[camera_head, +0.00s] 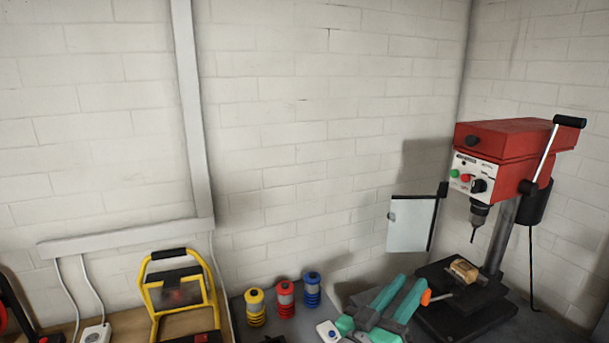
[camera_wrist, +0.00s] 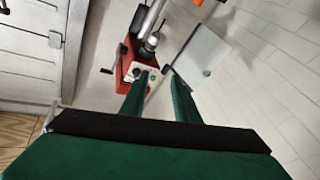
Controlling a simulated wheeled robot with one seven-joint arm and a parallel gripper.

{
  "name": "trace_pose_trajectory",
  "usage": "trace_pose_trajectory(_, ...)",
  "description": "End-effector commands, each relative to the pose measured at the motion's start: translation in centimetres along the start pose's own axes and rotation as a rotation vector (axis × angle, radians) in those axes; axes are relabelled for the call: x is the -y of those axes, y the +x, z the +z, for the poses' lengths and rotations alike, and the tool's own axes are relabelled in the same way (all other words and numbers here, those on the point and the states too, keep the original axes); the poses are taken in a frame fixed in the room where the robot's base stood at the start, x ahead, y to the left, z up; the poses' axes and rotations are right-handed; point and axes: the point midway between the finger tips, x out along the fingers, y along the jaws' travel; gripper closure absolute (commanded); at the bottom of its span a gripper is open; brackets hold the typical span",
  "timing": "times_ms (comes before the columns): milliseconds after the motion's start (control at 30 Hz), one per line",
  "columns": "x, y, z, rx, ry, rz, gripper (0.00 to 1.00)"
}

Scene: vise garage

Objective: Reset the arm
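My gripper (camera_head: 412,282) shows at the bottom of the head view, right of centre. Its two teal fingers point up and to the right, toward the drill press. In the wrist view my gripper (camera_wrist: 160,77) has two dark green fingers spread apart, with nothing held between them. The rest of my arm is mostly cut off by the head view's lower edge.
A red drill press (camera_head: 508,145) stands at the right, with a clear shield (camera_head: 411,224) on its left side. Yellow (camera_head: 255,306), red (camera_head: 285,299) and blue (camera_head: 312,289) cylinders stand near the wall. A yellow work lamp (camera_head: 153,291) is at the left.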

Motion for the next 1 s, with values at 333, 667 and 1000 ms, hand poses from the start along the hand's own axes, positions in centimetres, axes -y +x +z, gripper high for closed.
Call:
trace_pose_trajectory(333, 6.0, -7.0, 9.3, -0.066, -0.094, -0.256, 0.72)
trace_pose_trajectory(667, 8.6, -16.1, 17.3, -0.076, -0.093, -0.493, 0.72)
trace_pose_trajectory(1000, 7.7, -26.8, 23.8, -0.026, -0.017, -0.698, 0.72)
